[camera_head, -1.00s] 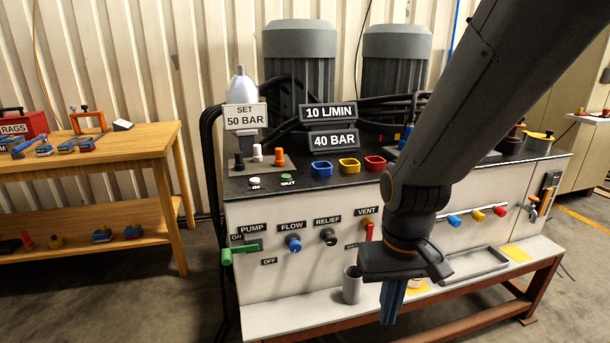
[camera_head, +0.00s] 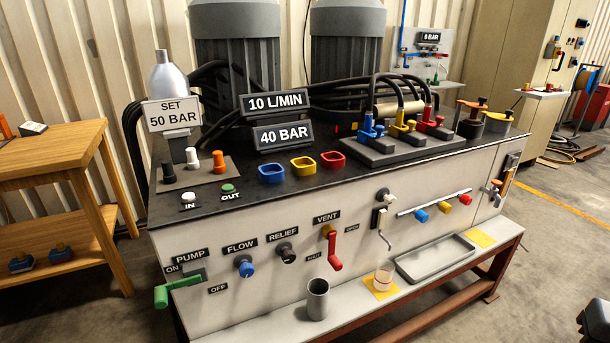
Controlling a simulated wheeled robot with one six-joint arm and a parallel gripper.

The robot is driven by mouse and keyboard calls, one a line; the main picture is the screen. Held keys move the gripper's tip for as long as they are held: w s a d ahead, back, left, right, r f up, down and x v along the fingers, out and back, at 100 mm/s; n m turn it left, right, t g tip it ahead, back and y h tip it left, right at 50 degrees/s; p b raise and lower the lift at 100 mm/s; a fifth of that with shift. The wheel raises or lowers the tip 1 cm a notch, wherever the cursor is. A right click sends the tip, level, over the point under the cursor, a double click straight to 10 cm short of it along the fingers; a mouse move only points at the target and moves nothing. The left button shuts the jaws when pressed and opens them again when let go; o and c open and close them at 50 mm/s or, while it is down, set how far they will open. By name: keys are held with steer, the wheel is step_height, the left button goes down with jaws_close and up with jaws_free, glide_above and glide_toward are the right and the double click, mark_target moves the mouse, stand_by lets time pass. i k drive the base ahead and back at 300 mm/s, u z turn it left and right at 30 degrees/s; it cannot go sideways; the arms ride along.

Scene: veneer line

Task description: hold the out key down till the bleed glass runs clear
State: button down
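The out key is a small green button (camera_head: 229,188) above an OUT label on the left front of the black bench top. Nothing touches it. A small glass (camera_head: 383,281) with a pale pinkish tint stands on a yellow pad on the front ledge, below a white knob with a bent spout (camera_head: 384,236). It may be the bleed glass; I cannot tell how clear its contents are.
A white IN key (camera_head: 188,198) sits left of the out key. The front panel has a green pump lever (camera_head: 178,289), blue flow knob (camera_head: 245,267), black relief knob (camera_head: 286,253) and red vent lever (camera_head: 335,250). A grey cup (camera_head: 317,300) stands on the ledge.

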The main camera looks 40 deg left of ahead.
mark_target(226, 188)
steer(key=z, duration=0.2)
steer(key=i, duration=0.95)
steer(key=u, duration=2.55)
steer(key=i, duration=0.5)
